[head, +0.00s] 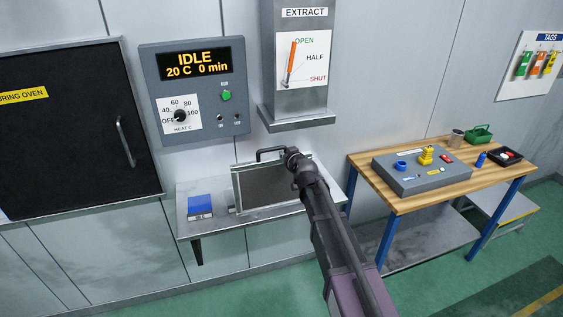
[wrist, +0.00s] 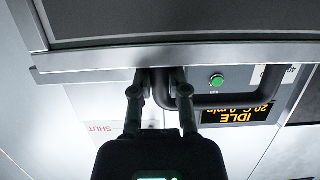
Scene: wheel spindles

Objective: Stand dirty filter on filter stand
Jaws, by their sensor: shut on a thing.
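The filter (head: 262,188) is a flat grey mesh panel in a metal frame, with a black handle (head: 268,153) on its top edge. It is roughly upright at the wall shelf (head: 215,228); I cannot tell whether its lower edge touches the shelf. My gripper (head: 291,155) is shut on the handle near its right end. In the wrist view, my gripper's fingers (wrist: 162,88) close around one end of the handle (wrist: 215,101), beside the filter's metal rim (wrist: 180,58). I cannot make out a separate filter stand; the filter and arm hide part of the shelf.
A blue box (head: 200,206) stands on the shelf left of the filter. The extract duct (head: 297,115) with its lever hangs above. The oven control panel (head: 194,92) is on the wall. A wooden bench (head: 408,203) with a grey fixture and small items stands right.

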